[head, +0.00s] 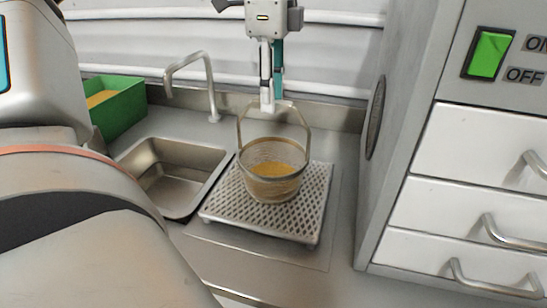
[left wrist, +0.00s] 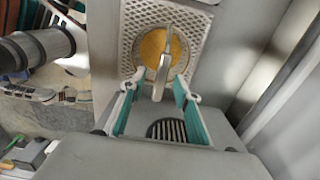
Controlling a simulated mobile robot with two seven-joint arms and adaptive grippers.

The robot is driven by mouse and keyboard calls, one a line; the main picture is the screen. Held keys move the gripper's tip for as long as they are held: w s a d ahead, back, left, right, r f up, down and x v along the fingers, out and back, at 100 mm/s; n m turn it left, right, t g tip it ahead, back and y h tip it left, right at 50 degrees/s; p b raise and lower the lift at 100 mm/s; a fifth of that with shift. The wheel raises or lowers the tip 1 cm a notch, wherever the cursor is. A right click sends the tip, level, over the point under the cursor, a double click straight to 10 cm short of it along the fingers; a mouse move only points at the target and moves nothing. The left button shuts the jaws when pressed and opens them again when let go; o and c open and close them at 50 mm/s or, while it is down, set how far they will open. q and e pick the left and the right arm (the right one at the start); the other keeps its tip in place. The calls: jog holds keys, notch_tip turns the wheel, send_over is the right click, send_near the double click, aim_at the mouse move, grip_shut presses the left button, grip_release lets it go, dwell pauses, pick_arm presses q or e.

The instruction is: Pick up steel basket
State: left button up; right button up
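The steel basket (head: 272,180) stands upright on a perforated metal tray and holds yellow-brown material. Its hoop handle (head: 251,118) stands up above it. My left gripper (head: 270,96) points down from above, with its fingertips at the top of the handle. In the left wrist view, the teal-padded fingers of the left gripper (left wrist: 159,84) are apart. The handle (left wrist: 163,72) shows between them, above the basket's yellow contents (left wrist: 154,48). I cannot tell whether either finger touches the handle. My right gripper is not in view.
The perforated tray (head: 313,196) rests on the steel counter. A sink (head: 176,184) with a faucet (head: 211,88) is to its left, and a green bin (head: 122,108) stands behind the sink. A grey cabinet with white drawers (head: 440,205) and a green switch (head: 489,53) closes the right side.

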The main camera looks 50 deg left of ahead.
pick_arm(q)
jog(key=shift+f, duration=1.15)
jog(key=shift+f, duration=0.1)
jog(key=shift+f+b, duration=0.15)
jog(key=shift+b, duration=0.25)
grip_shut()
